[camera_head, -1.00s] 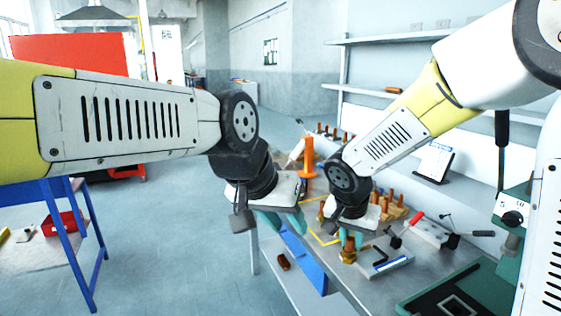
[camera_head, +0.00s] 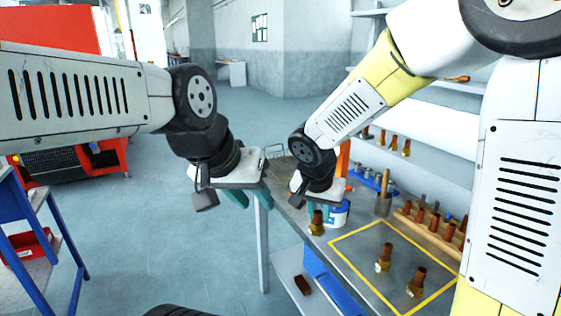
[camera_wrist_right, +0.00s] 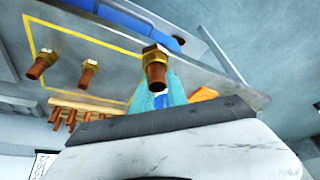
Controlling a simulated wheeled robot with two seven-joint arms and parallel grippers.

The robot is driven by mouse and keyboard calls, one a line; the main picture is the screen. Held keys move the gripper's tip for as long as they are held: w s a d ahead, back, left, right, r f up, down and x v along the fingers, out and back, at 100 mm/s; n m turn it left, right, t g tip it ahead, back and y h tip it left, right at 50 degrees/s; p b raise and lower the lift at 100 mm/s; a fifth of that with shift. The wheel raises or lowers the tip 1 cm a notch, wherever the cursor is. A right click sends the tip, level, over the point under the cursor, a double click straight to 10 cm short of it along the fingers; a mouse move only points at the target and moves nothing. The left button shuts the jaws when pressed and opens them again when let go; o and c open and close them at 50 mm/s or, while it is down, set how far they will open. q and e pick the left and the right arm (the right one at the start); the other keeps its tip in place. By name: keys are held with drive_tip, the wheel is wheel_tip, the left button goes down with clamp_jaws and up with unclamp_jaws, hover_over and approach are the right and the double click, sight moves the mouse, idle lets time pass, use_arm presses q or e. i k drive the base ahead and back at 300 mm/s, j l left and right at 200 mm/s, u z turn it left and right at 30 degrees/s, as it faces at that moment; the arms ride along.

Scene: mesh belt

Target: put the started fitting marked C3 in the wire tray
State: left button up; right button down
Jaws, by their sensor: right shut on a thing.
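My right gripper (camera_head: 314,207) is shut on a fitting (camera_head: 316,223), a brass hex nut with a copper-coloured stub, held above the near left part of the bench. In the right wrist view the same fitting (camera_wrist_right: 155,70) shows between the teal fingers (camera_wrist_right: 165,92). No mark on it is readable. What looks like the wire tray (camera_head: 277,151) is at the bench's far left end, mostly hidden behind my right wrist. My left gripper (camera_head: 247,197) hangs left of the bench edge; its teal fingers look apart and empty.
Two similar fittings (camera_head: 384,258) (camera_head: 416,283) stand inside a yellow outline (camera_head: 345,240) on the bench. A wooden rack (camera_head: 425,234) holds several more. A white-and-blue tub (camera_head: 339,214) and a grey cup (camera_head: 383,205) stand beyond the right gripper.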

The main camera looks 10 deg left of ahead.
sight(286, 169)
drive_tip(key=i+j+u, duration=0.15)
drive_tip(key=i+j, duration=1.05)
